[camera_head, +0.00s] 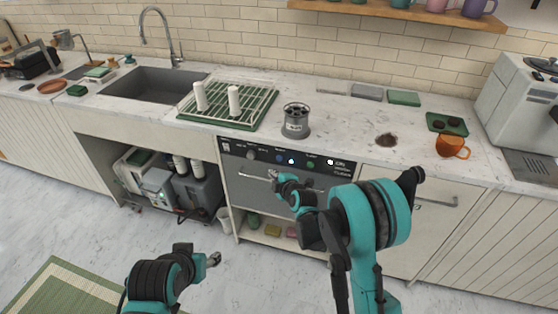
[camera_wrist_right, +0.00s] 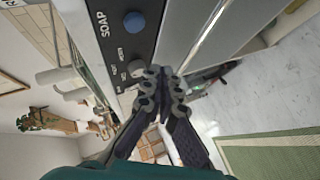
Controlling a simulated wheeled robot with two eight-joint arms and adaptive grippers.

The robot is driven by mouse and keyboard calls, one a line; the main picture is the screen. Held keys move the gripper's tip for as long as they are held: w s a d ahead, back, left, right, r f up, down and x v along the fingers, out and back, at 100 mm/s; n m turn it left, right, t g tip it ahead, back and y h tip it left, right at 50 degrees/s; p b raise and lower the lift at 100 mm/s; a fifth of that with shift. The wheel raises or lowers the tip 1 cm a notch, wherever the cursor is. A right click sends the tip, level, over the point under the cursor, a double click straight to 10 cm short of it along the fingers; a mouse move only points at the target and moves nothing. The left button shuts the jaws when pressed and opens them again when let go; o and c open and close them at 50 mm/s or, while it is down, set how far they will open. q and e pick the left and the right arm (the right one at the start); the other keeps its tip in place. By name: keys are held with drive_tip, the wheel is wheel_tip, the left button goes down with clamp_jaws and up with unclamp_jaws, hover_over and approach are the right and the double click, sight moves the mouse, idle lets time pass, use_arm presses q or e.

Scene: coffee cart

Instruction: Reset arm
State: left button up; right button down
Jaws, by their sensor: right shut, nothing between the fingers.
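My right gripper (camera_head: 273,175) is in front of the dishwasher-like front panel (camera_head: 290,160) below the counter, near its handle. The right wrist view shows the same gripper (camera_wrist_right: 160,80) with its fingers together and nothing between them, close to a panel with a blue knob (camera_wrist_right: 134,22) marked SOAP. I cannot tell whether the fingers touch the panel or handle. My left arm is low at the bottom of the head view, and its gripper (camera_head: 212,259) shows only as a small grey end over the floor; its finger state is unclear.
A coffee machine (camera_head: 515,95) stands at right. An open cabinet bay is at left; the floor in front is clear.

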idle(0.5)
drive_tip(key=s+d+r+m+g+h, duration=0.2)
drive_tip(key=s+d+r+m, duration=0.65)
drive_tip(key=s+r, duration=0.45)
drive_tip(key=s+d+f+m+g+h, duration=0.1)
drive_tip(key=s+d+m, duration=0.3)
drive_tip(key=s, duration=0.8)
drive_tip(key=s+d+f+m+g+h, duration=0.1)
drive_tip(key=s+d+m, duration=0.4)
drive_tip(key=s, duration=0.7)
drive_tip(key=shift+s+d+m+g+h, duration=0.2)
drive_tip(key=shift+s+m+g+h, duration=0.25)
drive_tip(key=shift+m, duration=0.2)
